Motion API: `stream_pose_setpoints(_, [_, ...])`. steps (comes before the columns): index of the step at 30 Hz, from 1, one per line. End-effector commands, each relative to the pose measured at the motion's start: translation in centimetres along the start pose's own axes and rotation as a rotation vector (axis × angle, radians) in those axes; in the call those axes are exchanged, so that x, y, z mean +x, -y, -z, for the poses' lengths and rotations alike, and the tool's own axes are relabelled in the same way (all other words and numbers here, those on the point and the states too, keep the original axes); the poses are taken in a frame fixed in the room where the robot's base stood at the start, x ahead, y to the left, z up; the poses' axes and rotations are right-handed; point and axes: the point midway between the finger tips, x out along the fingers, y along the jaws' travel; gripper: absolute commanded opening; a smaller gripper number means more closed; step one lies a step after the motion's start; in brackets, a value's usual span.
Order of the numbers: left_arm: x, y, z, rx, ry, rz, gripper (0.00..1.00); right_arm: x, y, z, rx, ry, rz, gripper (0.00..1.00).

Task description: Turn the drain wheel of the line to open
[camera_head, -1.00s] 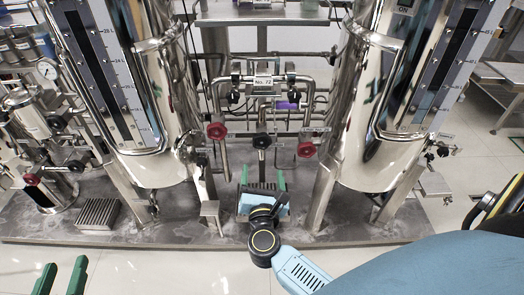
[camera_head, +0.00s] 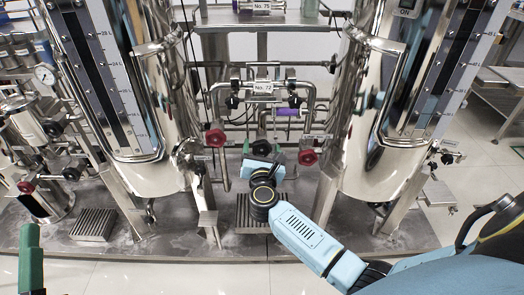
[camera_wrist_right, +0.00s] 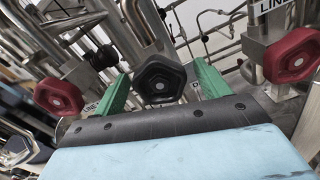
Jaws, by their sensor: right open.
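A black hand wheel (camera_head: 262,147) sits low on the pipework between two steel tanks. A red wheel (camera_head: 215,138) is to its left and another red wheel (camera_head: 307,157) to its right. In the right wrist view, the black wheel (camera_wrist_right: 160,79) lies between the green fingers of my right gripper (camera_wrist_right: 160,84), which is open, with a red wheel on each side. I cannot tell whether the fingers touch the black wheel. Labels reading "LINE" are partly hidden, so which wheel is the drain is unclear. One green finger of my left gripper (camera_head: 31,258) shows at lower left.
A tag reading "No. 72" (camera_head: 263,87) hangs above the wheels. The left tank (camera_head: 150,178) and right tank (camera_head: 360,170) flank the narrow gap. A ribbed block (camera_head: 93,224) lies on the metal skid base. The floor in front is clear.

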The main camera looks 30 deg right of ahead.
Motion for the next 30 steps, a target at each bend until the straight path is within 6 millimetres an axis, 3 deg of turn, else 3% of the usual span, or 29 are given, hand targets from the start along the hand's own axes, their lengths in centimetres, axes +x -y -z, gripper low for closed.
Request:
stream_pose_setpoints(8, [0.0,0.0,0.1,0.000,-0.006,0.000,0.36,0.1,0.0,0.0,-0.001,0.000,0.000,0.75])
stream_pose_setpoints(18, [0.0,0.0,0.1,0.000,-0.005,0.000,0.36,0.1,0.0,0.0,-0.001,0.000,0.000,0.31])
stream_pose_setpoints(26, [0.1,0.0,0.0,0.000,0.013,0.000,0.36,0.1,0.0,-0.1,-0.029,0.000,0.001,0.31])
stream_pose_setpoints(30, [-0.1,0.3,-1.5,0.005,0.116,0.007,0.36,0.1,0.0,-0.1,-0.085,-0.001,0.001,0.31])
